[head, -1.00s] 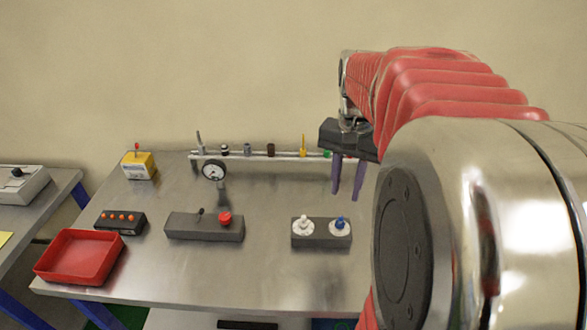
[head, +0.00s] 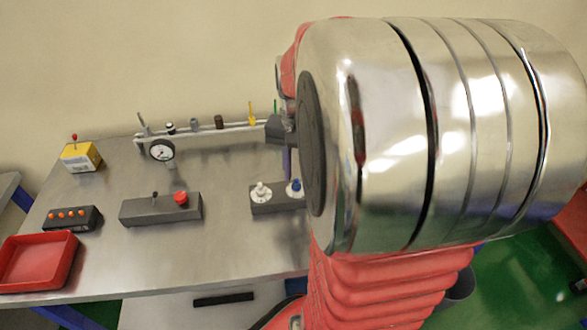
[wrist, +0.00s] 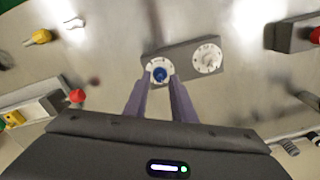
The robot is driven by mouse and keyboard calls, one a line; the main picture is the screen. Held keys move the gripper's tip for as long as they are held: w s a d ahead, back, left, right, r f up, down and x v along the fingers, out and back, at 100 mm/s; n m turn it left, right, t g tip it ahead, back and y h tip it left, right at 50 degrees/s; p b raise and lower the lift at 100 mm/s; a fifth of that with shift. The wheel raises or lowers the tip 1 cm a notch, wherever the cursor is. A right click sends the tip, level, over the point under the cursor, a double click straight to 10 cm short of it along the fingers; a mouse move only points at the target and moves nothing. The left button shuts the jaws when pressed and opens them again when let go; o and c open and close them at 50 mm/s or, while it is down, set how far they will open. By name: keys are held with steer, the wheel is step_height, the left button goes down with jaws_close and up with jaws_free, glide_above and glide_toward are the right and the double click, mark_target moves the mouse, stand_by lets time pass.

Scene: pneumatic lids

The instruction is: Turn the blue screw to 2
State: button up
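The blue screw (head: 295,187) stands on a white dial at the right end of a dark grey block (head: 262,207). In the wrist view the blue screw (wrist: 160,74) is in the middle of its white dial, beside a second, white screw (wrist: 208,59) on the same block. The dial's numbers are too small to read. My gripper (wrist: 160,80) has its two purple fingers apart, one on each side of the blue screw as seen in the wrist view. In the head view my arm hides most of the gripper. I cannot tell whether the fingers touch the screw.
A grey block with a red button (head: 181,198) stands to the left. A rail with a gauge (head: 161,150) runs behind. A yellow box (head: 81,157), a box with orange buttons (head: 72,218) and a red tray (head: 38,262) are further left. Bare table lies in front of the block.

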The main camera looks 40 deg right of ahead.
mark_target(296, 179)
jaws_close()
steer(key=shift+m, duration=0.3)
stand_by(0.3)
steer(key=shift+o, duration=0.8)
jaws_free()
steer(key=shift+r, duration=0.1)
step_height(296, 179, up, 14)
steer(key=shift+f, duration=0.25)
